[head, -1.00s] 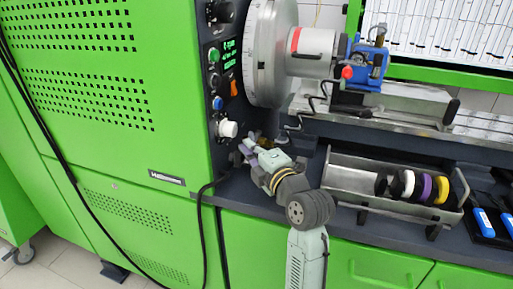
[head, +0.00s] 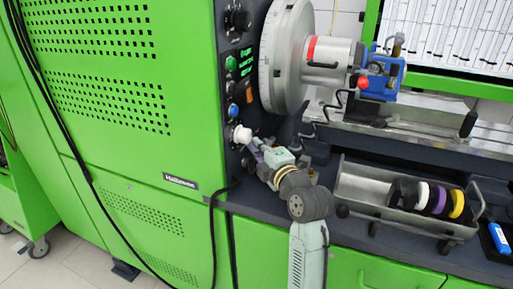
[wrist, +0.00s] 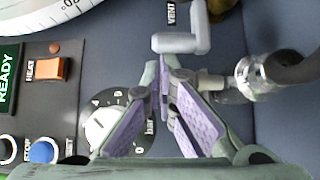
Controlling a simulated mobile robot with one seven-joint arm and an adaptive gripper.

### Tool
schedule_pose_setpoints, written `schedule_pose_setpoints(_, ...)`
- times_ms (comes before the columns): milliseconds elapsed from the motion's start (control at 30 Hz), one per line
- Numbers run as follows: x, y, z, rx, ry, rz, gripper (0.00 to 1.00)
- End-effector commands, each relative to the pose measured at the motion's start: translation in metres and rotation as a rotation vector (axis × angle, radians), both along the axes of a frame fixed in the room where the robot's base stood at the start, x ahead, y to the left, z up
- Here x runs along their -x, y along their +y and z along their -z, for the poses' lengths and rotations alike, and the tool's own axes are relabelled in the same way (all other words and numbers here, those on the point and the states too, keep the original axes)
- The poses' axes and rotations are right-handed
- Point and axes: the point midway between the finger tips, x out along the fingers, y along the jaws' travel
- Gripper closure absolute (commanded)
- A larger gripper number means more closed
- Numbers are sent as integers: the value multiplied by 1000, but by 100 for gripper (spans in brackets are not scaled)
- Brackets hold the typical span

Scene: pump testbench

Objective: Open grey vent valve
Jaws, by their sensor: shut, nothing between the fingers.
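The grey vent valve's bent lever (wrist: 183,43) is at the top middle of the wrist view, beside a "VENT" label on the dark panel. My gripper (wrist: 164,82) has purple finger pads and is shut and empty. In the wrist view its tips lie just below the lever; I cannot tell whether they touch it. In the head view my gripper (head: 257,146) is low by the control panel, right of the white knob, and the valve cannot be made out there.
A white rotary knob (wrist: 106,127) lies close left of my fingers in the wrist view. A metal pipe fitting with a dark hose (wrist: 258,76) is to the right. In the head view, a metal tray (head: 365,195) with coloured rings stands right of my arm, below the large disc (head: 283,60).

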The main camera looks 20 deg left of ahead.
Motion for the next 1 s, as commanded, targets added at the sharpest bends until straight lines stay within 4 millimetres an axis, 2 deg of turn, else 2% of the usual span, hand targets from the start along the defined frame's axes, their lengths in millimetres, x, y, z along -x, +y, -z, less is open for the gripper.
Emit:
schedule_pose_setpoints(200,1,-14,6,1,-5,3,100)
schedule_pose_setpoints(600,-4,-44,4,1,-4,3,100)
schedule_pose_setpoints(1000,-11,-58,1,1,-1,2,100)
